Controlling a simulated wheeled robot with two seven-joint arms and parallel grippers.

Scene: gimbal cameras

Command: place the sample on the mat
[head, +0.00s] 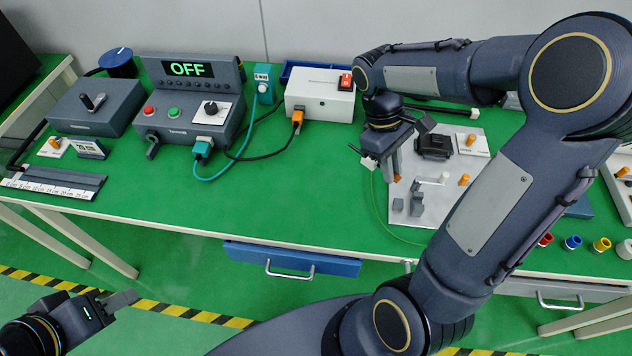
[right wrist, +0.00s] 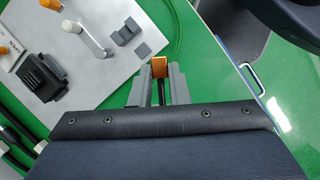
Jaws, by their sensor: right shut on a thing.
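A small orange block (right wrist: 160,66), which I take to be the sample, sits between the fingertips of my right gripper (right wrist: 158,88). In the head view my right gripper (head: 392,166) points down beside the left edge of a light grey plate, over green surface. The gripper is shut on the block. The green covering (head: 300,180) spreads over the bench top; I cannot tell whether this is the mat. My left gripper (head: 120,300) is low at the left, away from the bench, and its finger gap cannot be made out.
The grey plate (head: 378,200) carries a dark clamp (head: 434,146), a lever and small grey blocks (head: 417,204). A console reading OFF (head: 190,104) and a white box (head: 318,96) stand behind. Cables (head: 240,158) cross between them. The front middle of the bench is clear.

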